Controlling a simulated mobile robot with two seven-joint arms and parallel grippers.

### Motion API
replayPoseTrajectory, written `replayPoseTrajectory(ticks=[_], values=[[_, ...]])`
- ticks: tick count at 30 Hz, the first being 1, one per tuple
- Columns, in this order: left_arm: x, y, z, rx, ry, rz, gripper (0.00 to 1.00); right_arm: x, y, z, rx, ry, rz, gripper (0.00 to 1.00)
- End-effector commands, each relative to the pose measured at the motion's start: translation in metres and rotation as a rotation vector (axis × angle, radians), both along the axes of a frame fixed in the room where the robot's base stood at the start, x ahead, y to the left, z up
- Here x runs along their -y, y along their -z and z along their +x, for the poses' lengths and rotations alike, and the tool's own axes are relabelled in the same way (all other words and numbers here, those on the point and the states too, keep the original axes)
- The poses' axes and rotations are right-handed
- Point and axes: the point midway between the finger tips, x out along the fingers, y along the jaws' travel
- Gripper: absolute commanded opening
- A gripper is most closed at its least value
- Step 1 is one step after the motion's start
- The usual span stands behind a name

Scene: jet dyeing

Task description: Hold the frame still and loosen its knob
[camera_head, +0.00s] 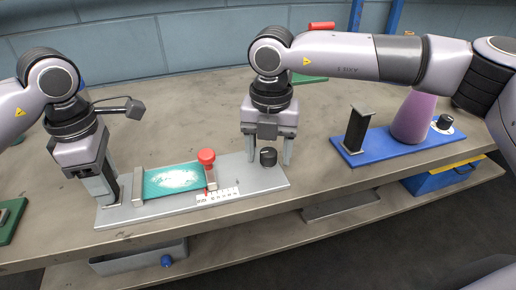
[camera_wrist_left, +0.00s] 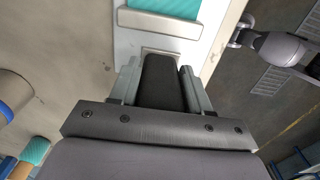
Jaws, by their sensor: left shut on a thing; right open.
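The frame is a light grey plate (camera_head: 245,180) lying on the bench, with a teal cloth panel (camera_head: 172,182) clamped on it, a red ball-topped part (camera_head: 207,157) and a white scale. A black knob (camera_head: 268,157) stands near its right end. My left gripper (camera_head: 111,198) is at the frame's left end, shut on a black upright block (camera_wrist_left: 162,82), which shows between its fingers in the left wrist view. My right gripper (camera_head: 268,161) points down and is open, with one finger on each side of the knob. I cannot tell whether either finger touches it.
A blue plate (camera_head: 375,150) with a dark upright post, a purple cone (camera_head: 413,118) and another black knob (camera_head: 445,122) lies to the right. A red object (camera_head: 321,25) lies at the back. A green item (camera_head: 10,220) is at the left edge. Bare bench lies behind the frame.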

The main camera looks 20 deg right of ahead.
Motion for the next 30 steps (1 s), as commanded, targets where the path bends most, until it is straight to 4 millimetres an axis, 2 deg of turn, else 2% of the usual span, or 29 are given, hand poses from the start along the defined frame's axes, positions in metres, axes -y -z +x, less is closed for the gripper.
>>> replayPoseTrajectory(ticks=[5, 6, 11, 21, 30], values=[[0.0001, -0.0003, 0.0001, 0.001, 0.0, 0.0, 0.15, 0.0, 0.0001, 0.0, 0.0, 0.0, 0.0, 0.61], [0.0001, -0.0003, 0.0001, 0.001, 0.0, 0.0, 0.15, 0.0, 0.0001, 0.0, 0.0, 0.0, 0.0, 0.58], [0.0, -0.0003, 0.0001, 0.001, 0.0, 0.0, 0.15, 0.0, -0.0001, 0.0, 0.0, 0.0, 0.0, 0.06], [-0.0002, -0.0003, 0.0001, 0.001, -0.001, 0.0, 0.15, -0.0002, -0.0004, 0.0, 0.0, -0.032, 0.001, 0.04], [-0.0003, -0.0002, 0.0002, 0.001, -0.001, 0.001, 0.15, -0.0007, -0.0003, -0.0002, 0.0, -0.211, 0.002, 0.04]])
